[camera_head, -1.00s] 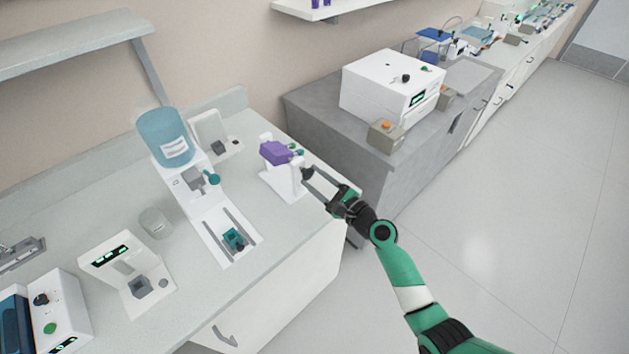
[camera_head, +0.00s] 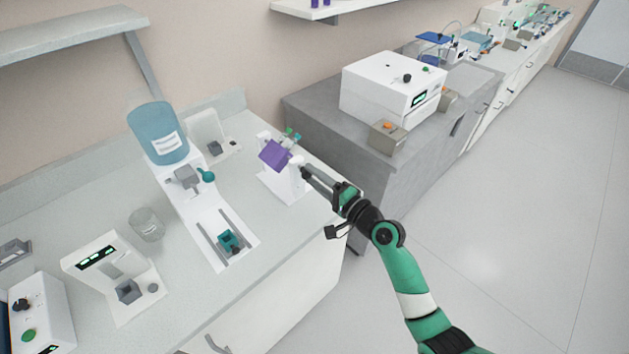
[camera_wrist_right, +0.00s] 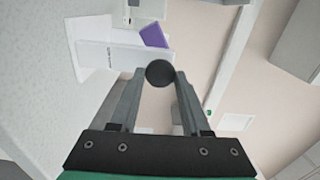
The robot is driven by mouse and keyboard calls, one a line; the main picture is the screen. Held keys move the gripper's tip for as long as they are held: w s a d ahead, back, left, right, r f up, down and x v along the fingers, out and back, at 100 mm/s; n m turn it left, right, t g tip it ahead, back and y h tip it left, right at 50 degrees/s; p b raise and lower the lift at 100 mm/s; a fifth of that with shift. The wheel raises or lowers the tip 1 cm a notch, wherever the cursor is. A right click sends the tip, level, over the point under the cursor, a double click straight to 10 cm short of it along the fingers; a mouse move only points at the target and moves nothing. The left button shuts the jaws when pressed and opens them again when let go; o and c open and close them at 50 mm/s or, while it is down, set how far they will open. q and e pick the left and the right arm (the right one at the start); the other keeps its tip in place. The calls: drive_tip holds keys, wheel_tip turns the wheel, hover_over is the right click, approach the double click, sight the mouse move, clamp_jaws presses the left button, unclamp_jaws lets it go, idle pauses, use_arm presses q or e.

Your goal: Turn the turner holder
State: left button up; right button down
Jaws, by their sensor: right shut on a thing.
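The turner holder is a purple block (camera_head: 275,154) held between the uprights of a white stand (camera_head: 284,187) on the bench. It is tilted, with green-capped tubes (camera_head: 291,135) at its upper end. My right gripper (camera_head: 307,172) is at the right side of the stand. In the right wrist view its fingers (camera_wrist_right: 160,80) are shut on a round dark knob (camera_wrist_right: 160,73), with the white stand and part of the purple block (camera_wrist_right: 154,35) beyond it. My left gripper is not in view.
A glass beaker (camera_head: 146,225) stands further left. A white machine (camera_head: 393,84) sits on the grey counter behind my right arm.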

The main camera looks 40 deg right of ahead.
drive_tip(key=n+b, duration=0.3)
drive_tip(key=n, duration=0.3)
drive_tip(key=n+b, duration=0.2)
drive_tip(key=n, duration=0.3)
drive_tip(key=shift+r, duration=0.1)
drive_tip(key=shift+n+b, duration=0.3)
drive_tip(key=shift+n, duration=0.1)
drive_tip(key=shift+c, duration=2)
unclamp_jaws()
drive_tip(key=s+p, duration=0.2)
drive_tip(key=s, duration=0.9)
drive_tip(key=shift+s+a, duration=0.3)
drive_tip(key=shift+s, duration=0.05)
drive_tip(key=shift+w, duration=0.1)
